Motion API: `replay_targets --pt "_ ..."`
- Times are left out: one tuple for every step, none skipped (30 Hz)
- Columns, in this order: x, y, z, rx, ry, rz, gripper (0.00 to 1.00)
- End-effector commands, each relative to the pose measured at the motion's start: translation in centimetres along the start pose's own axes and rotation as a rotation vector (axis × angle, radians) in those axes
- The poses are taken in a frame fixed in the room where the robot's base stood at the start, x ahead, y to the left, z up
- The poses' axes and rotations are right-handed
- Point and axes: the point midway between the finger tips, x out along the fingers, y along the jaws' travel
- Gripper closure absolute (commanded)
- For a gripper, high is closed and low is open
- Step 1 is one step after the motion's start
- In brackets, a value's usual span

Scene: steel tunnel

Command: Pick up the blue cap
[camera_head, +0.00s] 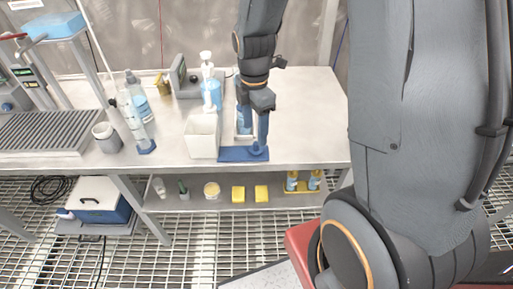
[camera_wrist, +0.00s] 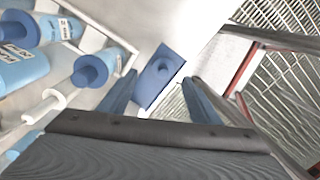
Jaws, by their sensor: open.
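My gripper (camera_head: 254,138) points down over the front edge of the workbench, its two blue fingers apart with nothing between them. Its fingers also show in the wrist view (camera_wrist: 161,82). A flat blue pad (camera_head: 232,154) lies at the bench edge under the fingertips; the wrist view shows it ahead, between the fingers (camera_wrist: 150,88). A small round blue shape, which looks like the blue cap (camera_wrist: 163,66), is on this pad. In the head view it is largely lost against the finger and pad. I cannot tell whether a finger touches it.
A white bin (camera_head: 202,137) stands close left of my gripper. A pump bottle (camera_head: 209,90) and spray bottle (camera_head: 138,98) stand farther back. The bench is clear to the right.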

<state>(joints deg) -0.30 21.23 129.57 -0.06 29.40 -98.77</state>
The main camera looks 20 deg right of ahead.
Motion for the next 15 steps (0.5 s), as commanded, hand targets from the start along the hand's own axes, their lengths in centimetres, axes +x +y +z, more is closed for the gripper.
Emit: replay_targets --pt "0.4 -0.1 0.0 0.001 0.0 -0.002 0.43" --pt "0.6 -0.1 0.0 0.001 0.0 -0.001 0.43" --pt "0.8 -0.2 0.0 0.001 0.0 -0.002 0.43" --pt "1.1 -0.2 0.0 0.001 0.0 -0.002 0.43" --pt "1.4 -0.3 0.0 0.002 0.001 -0.003 0.43" --pt "1.9 -0.5 0.0 0.002 0.001 -0.004 0.43" --pt "2.2 -0.6 0.0 0.002 0.001 -0.004 0.43" --pt "2.6 -0.7 0.0 0.002 0.001 -0.004 0.43" --pt "3.1 -0.8 0.0 0.002 0.001 -0.005 0.43" --pt "3.5 -0.8 0.0 0.002 0.001 -0.004 0.43" --pt "3.9 -0.8 0.0 0.002 0.001 -0.004 0.43" --pt "4.3 -0.8 0.0 0.002 0.001 -0.003 0.43" --pt "4.6 -0.7 0.0 0.002 0.0 -0.003 0.43" --pt "4.9 -0.7 0.0 0.002 0.0 -0.002 0.43" --pt "5.2 -0.7 0.0 0.002 0.0 -0.002 0.43"
